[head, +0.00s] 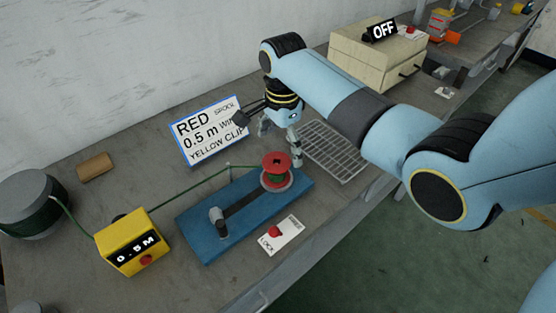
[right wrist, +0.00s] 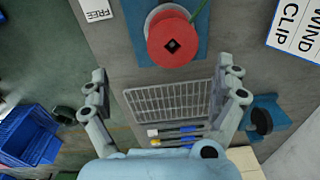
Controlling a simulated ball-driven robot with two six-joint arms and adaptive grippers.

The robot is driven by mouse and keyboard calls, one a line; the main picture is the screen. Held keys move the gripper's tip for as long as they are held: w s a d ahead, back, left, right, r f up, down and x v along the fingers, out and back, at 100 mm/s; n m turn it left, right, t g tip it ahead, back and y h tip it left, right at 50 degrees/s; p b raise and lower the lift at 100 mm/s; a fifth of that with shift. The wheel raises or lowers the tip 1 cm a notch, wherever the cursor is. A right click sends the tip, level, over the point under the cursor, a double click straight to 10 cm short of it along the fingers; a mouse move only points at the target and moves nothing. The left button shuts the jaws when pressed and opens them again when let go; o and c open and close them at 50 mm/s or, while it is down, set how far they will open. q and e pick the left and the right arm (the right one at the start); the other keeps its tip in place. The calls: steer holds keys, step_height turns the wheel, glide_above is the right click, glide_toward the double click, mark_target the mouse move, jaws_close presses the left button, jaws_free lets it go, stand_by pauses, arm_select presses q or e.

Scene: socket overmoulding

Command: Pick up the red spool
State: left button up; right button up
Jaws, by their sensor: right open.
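The red spool (head: 275,160) stands upright on the right end of a blue base (head: 197,232), with a green wire running to it. In the right wrist view the spool (right wrist: 168,52) is seen from above, with a dark square hole in its red top. My right gripper (head: 281,143) is open and empty, just behind the spool. In the right wrist view its spread fingers (right wrist: 165,92) have the spool ahead of them, apart from it. My left gripper is not in view.
A yellow 0.5 M box (head: 128,258) and a wire drum (head: 30,203) stand at left. A sign (head: 208,133) reads RED spool, 0.5 m, yellow clip. A wire rack (head: 335,150) lies right of the gripper. A LOCK card with a red knob (head: 282,236) lies in front.

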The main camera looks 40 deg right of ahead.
mark_target(277, 163)
steer(key=f, duration=0.3)
steer(key=w+f+m, duration=0.1)
steer(key=f, duration=0.2)
steer(key=w+f+m+b, duration=0.1)
steer(key=f, duration=0.1)
steer(key=shift+f, duration=0.4)
steer(key=shift+c, duration=0.2)
steer(key=c, duration=1.3)
